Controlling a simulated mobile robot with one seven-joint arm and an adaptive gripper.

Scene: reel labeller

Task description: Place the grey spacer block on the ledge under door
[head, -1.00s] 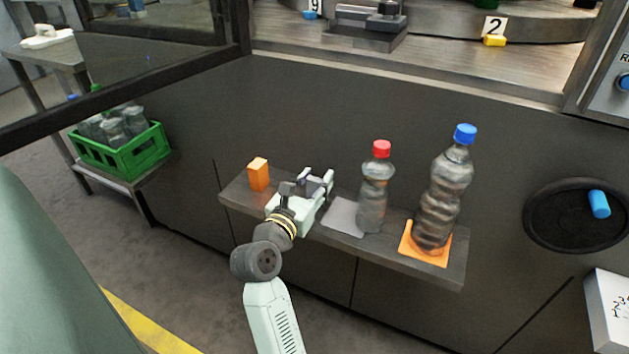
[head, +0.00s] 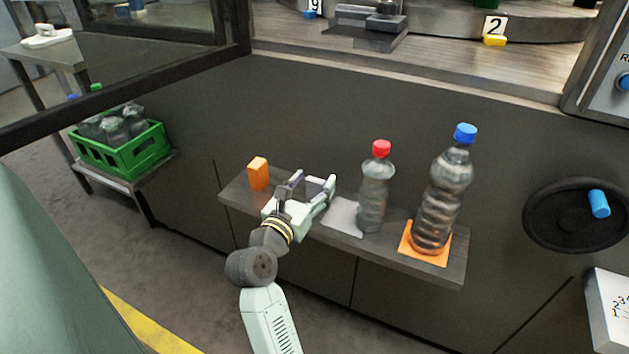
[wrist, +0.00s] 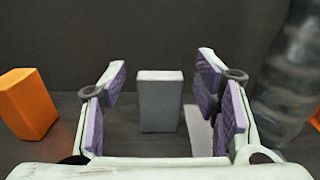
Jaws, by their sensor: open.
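The grey spacer block (wrist: 160,100) stands upright on the dark ledge (head: 440,270) under the door. In the wrist view it is between the two open fingers of my gripper (wrist: 162,85), with a gap on each side. In the head view my gripper (head: 313,183) is low over the ledge, and I cannot make out the block clearly there.
An orange block (head: 258,174) stands left of my gripper. A pale grey pad (head: 342,217) lies to the right. Beyond it are a red-capped bottle (head: 374,195) and a blue-capped bottle (head: 440,200) on an orange pad (head: 412,250).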

